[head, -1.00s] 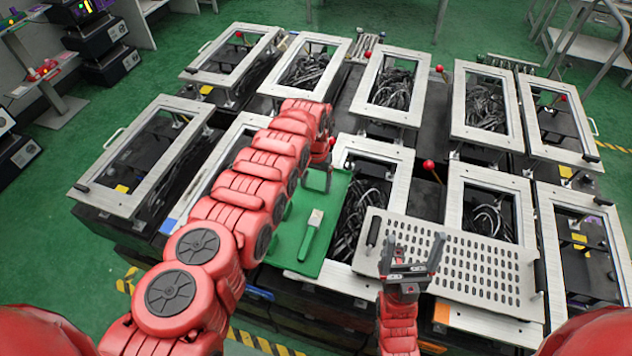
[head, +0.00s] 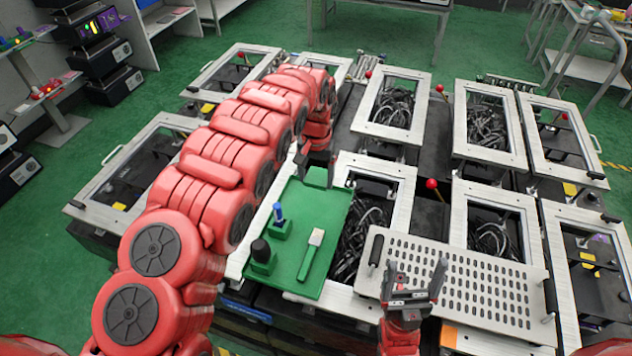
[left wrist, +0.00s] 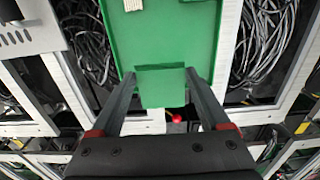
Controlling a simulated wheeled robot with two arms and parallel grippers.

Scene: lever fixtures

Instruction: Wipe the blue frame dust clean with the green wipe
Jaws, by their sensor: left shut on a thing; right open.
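The green wipe (head: 316,177) is a small green block at the far end of a green tray (head: 318,215). My left gripper (head: 319,163) points down at it and is shut on it. In the left wrist view the wipe (left wrist: 163,84) lies between the two fingers; I cannot tell whether it is clear of the tray. No frame shows plainly as blue now; my left arm covers much of the metal frame (head: 236,266) left of the tray. I cannot make out dust. My right gripper (head: 414,284) is open and empty in front of the perforated plate.
The tray also holds a blue-handled tool (head: 279,215), a black-knobbed tool (head: 261,252) and a pale-bladed scraper (head: 311,255). A perforated metal plate (head: 465,280) lies across the front frames. Red-knobbed levers (head: 432,184) stand between frames. Open frames hold cables (head: 395,108).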

